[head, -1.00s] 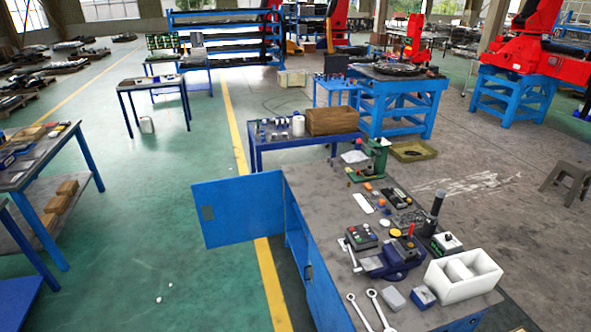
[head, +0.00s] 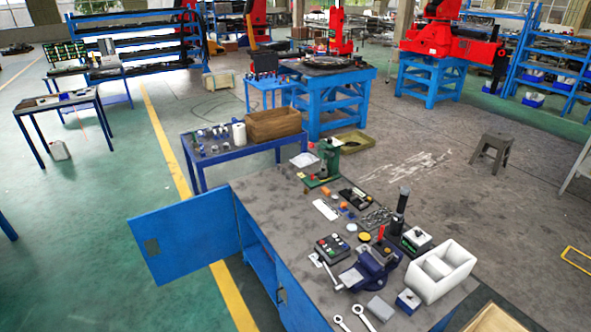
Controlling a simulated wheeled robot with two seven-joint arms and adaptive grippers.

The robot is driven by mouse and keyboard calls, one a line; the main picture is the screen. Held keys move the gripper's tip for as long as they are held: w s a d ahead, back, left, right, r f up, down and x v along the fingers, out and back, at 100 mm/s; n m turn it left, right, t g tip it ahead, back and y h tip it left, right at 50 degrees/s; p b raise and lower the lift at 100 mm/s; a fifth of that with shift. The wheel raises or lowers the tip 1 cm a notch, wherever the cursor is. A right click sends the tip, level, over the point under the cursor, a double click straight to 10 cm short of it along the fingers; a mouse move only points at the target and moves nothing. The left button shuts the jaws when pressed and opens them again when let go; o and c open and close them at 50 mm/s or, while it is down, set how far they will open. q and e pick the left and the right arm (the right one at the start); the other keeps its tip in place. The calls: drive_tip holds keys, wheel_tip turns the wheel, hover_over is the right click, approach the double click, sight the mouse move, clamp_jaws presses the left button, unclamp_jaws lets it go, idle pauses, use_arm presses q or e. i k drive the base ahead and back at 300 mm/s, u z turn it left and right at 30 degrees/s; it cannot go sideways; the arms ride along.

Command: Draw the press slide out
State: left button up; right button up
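A small green press (head: 326,162) stands upright at the far end of the grey-topped blue workbench (head: 262,192). Its slide is too small to make out clearly, so I cannot tell how far out it sits. A dark flat block (head: 356,198) lies on the bench just to the right of the press. Neither of my grippers shows in the head view.
A blue vise (head: 368,269), a control box with buttons (head: 332,247), a white divided box (head: 441,271) and wrenches (head: 352,319) crowd the near bench. The blue cabinet door (head: 186,239) stands open to the left.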

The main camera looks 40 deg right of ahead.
sight(323, 175)
drive_tip(key=z, duration=0.05)
drive_tip(key=i, duration=3.25)
drive_tip(key=z, duration=3.45)
